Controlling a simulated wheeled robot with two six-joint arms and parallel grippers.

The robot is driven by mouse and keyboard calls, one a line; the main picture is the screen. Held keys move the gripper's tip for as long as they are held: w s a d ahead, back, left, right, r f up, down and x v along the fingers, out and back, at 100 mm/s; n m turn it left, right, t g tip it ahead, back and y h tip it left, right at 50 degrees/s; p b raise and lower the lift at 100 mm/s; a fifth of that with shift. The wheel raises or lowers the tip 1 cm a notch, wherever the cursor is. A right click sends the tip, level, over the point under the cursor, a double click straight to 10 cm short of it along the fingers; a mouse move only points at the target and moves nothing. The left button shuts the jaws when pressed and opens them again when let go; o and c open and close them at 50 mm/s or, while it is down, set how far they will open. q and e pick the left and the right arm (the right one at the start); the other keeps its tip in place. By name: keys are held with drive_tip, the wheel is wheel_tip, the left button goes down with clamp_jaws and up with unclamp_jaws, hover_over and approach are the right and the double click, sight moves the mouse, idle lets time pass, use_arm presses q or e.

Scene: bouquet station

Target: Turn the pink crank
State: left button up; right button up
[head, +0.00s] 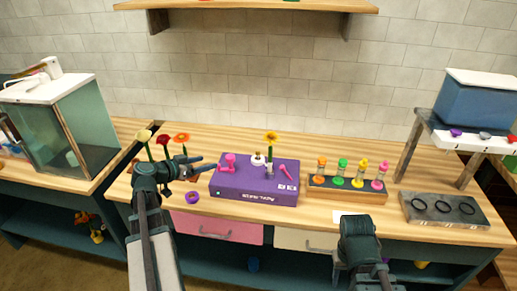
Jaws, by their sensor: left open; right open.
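A purple box (252,187) stands on the wooden counter. Two pink parts are on its top: an upright crank-like piece (229,161) at the left and a slanted stick-like piece (286,172) at the right. I cannot tell for sure which is the crank. My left gripper (209,163) is open and empty just left of the left pink piece, pointing toward it and apart from it. My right arm's wrist shows at the counter's front edge, well right of the box; its gripper fingers cannot be made out.
Red and orange flowers (181,138) stand behind my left arm. A purple ring (193,197) lies left of the box. A rack of colored vials (345,190) and a grey tray with rings (443,209) are to the right.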

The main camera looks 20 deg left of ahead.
use_arm(q)
wheel_tip(320, 180, down, 6)
drive_tip(key=w+n+t+h+b, duration=0.15)
drive_tip(key=n+t+b, duration=0.25)
drive_tip(key=n+b, duration=2.05)
drive_tip(key=w+d+n+p, duration=0.1)
drive_tip(key=w+n+p, duration=0.2)
drive_tip(key=w, duration=0.1)
drive_tip(key=w+d+n+p, duration=0.2)
drive_tip(key=w+n+p, duration=0.2)
drive_tip(key=w, duration=0.1)
drive_tip(key=w+d+n+p, duration=0.1)
drive_tip(key=w+n+p, duration=0.2)
drive_tip(key=w+n, duration=0.1)
drive_tip(key=shift+w+d+y+p, duration=0.2)
drive_tip(key=shift+w+y+p, duration=0.05)
drive_tip(key=shift+w+p, duration=0.1)
clamp_jaws()
